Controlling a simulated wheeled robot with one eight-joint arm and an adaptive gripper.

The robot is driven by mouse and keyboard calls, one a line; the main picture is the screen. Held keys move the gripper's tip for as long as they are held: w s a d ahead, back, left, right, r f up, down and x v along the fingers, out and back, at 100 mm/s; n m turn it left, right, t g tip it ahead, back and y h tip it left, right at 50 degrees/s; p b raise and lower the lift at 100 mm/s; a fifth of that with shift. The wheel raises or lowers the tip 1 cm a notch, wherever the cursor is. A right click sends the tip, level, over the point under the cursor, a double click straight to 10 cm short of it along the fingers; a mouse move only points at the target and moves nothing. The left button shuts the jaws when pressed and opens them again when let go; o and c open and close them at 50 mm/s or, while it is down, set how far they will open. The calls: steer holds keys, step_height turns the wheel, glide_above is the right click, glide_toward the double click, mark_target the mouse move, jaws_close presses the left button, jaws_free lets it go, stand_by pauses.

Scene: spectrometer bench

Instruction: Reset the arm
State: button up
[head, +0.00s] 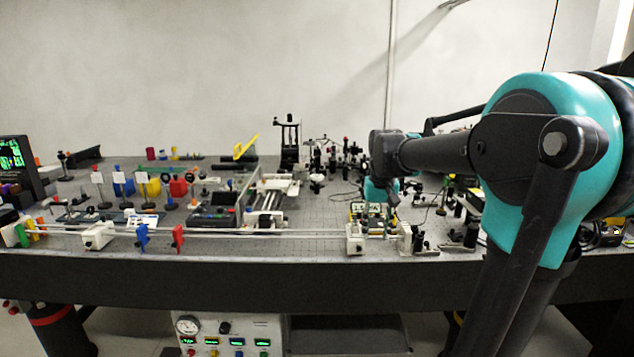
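My teal and dark grey arm fills the right side of the head view and reaches left over the optical bench (225,262). Its far end bends down above the right-centre of the bench. My gripper (390,200) is small and dark there, below the teal wrist, among instruments. I cannot make out its fingers or whether it holds anything.
A white rail with a white block (355,238) runs along the bench's front. Red (178,237) and blue (142,236) holders stand by it. Dense optics crowd the bench below and around my wrist. A monitor (18,165) stands far left. A control box (230,335) sits below the bench.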

steer(key=s+d+f+t, duration=0.2)
steer(key=s+f+t, duration=0.1)
steer(key=s+f, duration=1.5)
steer(key=shift+s+d+f+n, duration=0.2)
steer(key=shift+d+f+n, duration=0.15)
steer(key=shift+f, duration=0.6)
